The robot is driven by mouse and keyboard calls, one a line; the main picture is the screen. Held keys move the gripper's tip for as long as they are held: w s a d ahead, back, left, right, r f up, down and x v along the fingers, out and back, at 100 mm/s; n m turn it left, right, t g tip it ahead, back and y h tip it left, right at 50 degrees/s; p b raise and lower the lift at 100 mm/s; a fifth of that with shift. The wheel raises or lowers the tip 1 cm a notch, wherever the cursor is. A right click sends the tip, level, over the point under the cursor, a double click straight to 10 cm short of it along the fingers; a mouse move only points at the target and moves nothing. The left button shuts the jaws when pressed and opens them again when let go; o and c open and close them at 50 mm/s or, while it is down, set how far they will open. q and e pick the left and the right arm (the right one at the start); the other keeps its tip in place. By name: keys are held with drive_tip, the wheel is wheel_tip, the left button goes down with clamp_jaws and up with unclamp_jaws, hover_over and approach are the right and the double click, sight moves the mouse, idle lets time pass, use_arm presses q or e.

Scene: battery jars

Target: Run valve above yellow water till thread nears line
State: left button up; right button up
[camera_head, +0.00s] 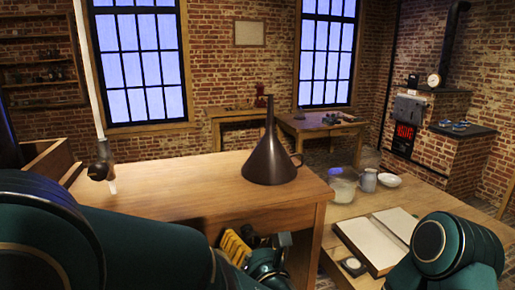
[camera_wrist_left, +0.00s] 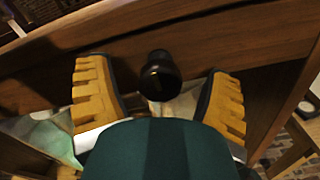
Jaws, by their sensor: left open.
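A dark brown valve (camera_head: 101,160) with a clear tip hangs from a pale tube (camera_head: 87,60) over the left part of the wooden bench. A glass jar (camera_head: 343,188) with pale yellowish liquid stands on the lower table, right of the bench. My left gripper (camera_head: 247,244) is at the bench's front edge, away from that valve and jar. In the left wrist view its yellow-padded fingers are open, with a glossy black knob (camera_wrist_left: 160,75) on a pale stem between them, apart from both pads. I cannot tell what the knob belongs to. My right gripper is out of view.
A dark upturned funnel (camera_head: 270,160) stands on the bench (camera_head: 190,180). A grey jug (camera_head: 367,180), a white bowl (camera_head: 388,180) and an open book (camera_head: 375,240) are on the lower table. A wooden beam (camera_wrist_left: 150,32) runs close beyond the black knob.

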use_arm(q)
drive_tip(key=shift+v, duration=2.5)
